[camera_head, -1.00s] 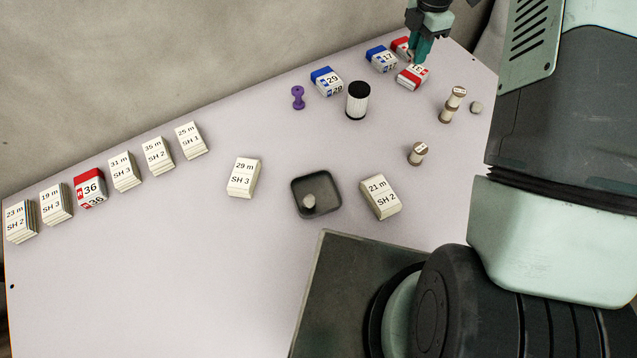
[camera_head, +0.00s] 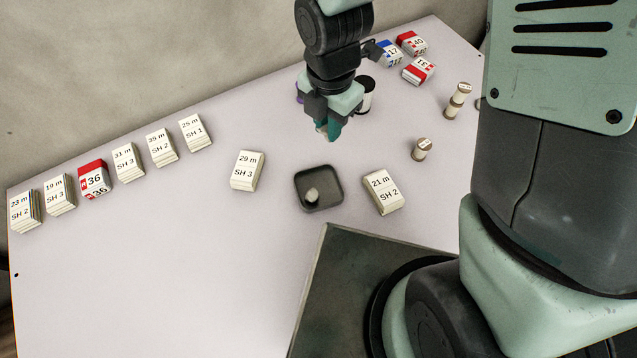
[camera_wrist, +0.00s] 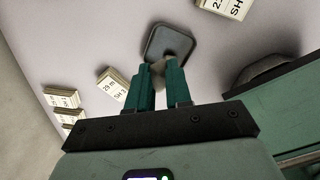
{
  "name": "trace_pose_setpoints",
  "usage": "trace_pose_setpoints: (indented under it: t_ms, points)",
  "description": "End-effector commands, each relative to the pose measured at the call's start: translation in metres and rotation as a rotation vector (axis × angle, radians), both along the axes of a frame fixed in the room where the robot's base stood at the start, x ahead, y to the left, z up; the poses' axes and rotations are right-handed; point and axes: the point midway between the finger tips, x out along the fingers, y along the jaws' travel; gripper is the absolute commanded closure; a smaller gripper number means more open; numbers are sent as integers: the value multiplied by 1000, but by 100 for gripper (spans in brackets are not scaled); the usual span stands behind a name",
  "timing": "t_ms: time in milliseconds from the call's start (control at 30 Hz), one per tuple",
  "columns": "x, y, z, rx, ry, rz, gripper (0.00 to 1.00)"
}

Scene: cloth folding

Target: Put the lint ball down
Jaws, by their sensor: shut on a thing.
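My gripper (camera_head: 328,132) is shut on a small pale lint ball, which shows as a light patch between the fingertips in the wrist view (camera_wrist: 158,68); the fingers hide most of it. The gripper is in the air, pointing down, just behind the dark square tray (camera_head: 333,203) in the head view. Another small pale lump (camera_head: 312,194) lies inside the tray. In the wrist view the tray (camera_wrist: 153,36) shows just beyond the fingertips.
A card stack (camera_head: 247,171) stands left of the tray and another (camera_head: 383,192) right of it. A brown-and-white roll (camera_head: 422,149) stands farther right. A black-topped white cylinder (camera_head: 368,97) is partly hidden behind my gripper. The front left of the table is clear.

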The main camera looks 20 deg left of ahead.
Motion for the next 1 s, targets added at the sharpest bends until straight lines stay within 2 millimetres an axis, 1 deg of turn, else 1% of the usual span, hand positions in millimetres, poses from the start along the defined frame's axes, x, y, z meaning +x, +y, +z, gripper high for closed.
trace_pose_setpoints:
  t_ms: [33,100,200,400,567,700,800,967,1000]
  points:
    - [-11,0,1,-1,1,18,100]
    - [-25,-1,1,0,3,39,100]
    - [-24,-1,-15,-1,7,36,100]
    - [-23,0,-40,0,5,34,100]
    - [-23,-1,-56,0,7,35,100]
    - [-23,-1,-82,-4,7,35,100]
    - [-23,-1,-98,-2,6,33,100]
    - [-22,-1,-112,1,4,34,100]
    - [-23,-1,-118,-1,6,33,100]
